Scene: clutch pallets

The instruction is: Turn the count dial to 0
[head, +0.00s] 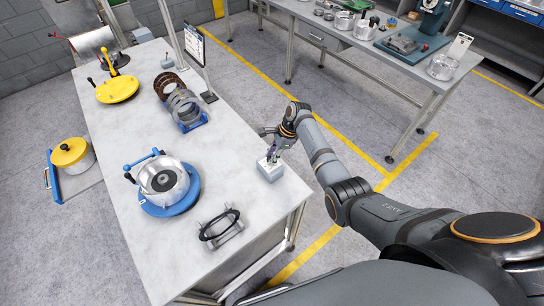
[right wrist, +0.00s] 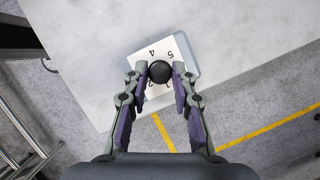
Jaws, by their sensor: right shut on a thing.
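The count dial is a small pale box (head: 270,171) at the right edge of the near table. In the right wrist view its white numbered face (right wrist: 152,51) shows a 5 and a 4, and part of another numeral beside the knob. A round black knob (right wrist: 160,71) stands on this face. My right gripper (head: 272,156) is over the box, with its fingertips shut on the knob from both sides. The fingers hide part of the face, and I cannot tell where the knob points. My left gripper is not in view.
The white table (head: 120,155) also bears a blue fixture with a metal drum (head: 163,178), a yellow disc fixture (head: 117,90), a rack of rings (head: 183,105), a black ring on a stand (head: 219,226) and a sign (head: 195,45). A second bench (head: 340,45) stands behind.

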